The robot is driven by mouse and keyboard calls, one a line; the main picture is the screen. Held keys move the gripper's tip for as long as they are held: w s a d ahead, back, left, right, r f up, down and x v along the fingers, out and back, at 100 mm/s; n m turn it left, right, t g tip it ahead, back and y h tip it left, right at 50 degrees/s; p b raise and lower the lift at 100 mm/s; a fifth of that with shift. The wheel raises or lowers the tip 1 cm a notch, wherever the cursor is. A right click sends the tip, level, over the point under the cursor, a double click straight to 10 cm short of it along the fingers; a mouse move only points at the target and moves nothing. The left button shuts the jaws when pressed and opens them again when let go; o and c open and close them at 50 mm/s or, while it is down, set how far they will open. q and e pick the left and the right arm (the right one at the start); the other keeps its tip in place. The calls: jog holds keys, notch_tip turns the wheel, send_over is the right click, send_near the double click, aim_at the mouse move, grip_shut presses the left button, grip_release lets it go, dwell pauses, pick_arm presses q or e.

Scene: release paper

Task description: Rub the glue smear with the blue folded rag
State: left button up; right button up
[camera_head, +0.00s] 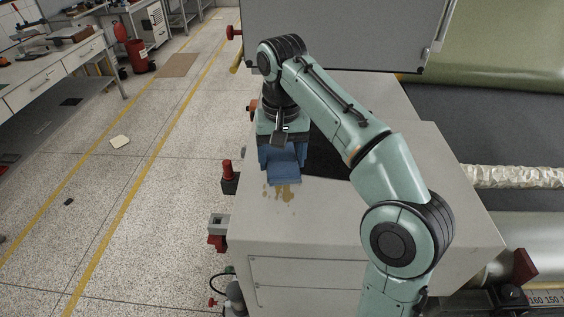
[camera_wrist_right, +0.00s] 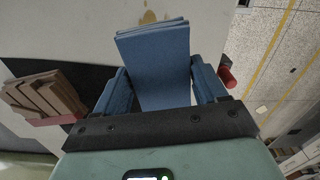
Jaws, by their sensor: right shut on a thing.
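The blue folded rag (camera_head: 284,168) is in my right gripper (camera_head: 282,152), over the pale top of the machine cabinet (camera_head: 330,215). In the right wrist view the rag (camera_wrist_right: 155,62) sits between the two blue fingers of the right gripper (camera_wrist_right: 157,85), which is shut on it. The brown glue smear (camera_head: 286,192) shows in patches just in front of the rag's near edge. Part of it shows beyond the rag in the right wrist view (camera_wrist_right: 150,17). I cannot tell whether the rag touches the surface. My left gripper is not in view.
A stack of brown pieces (camera_wrist_right: 48,95) lies to the left in the right wrist view. Red knobs (camera_head: 227,167) stick out along the cabinet's left edge. A grey panel (camera_head: 345,32) stands behind the arm. The cabinet top near the smear is clear.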

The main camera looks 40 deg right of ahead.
aim_at(283, 159)
jog(key=shift+r, duration=0.25)
jog(key=shift+s+r, duration=0.25)
jog(key=shift+w, duration=0.15)
jog(key=shift+r, duration=1.45)
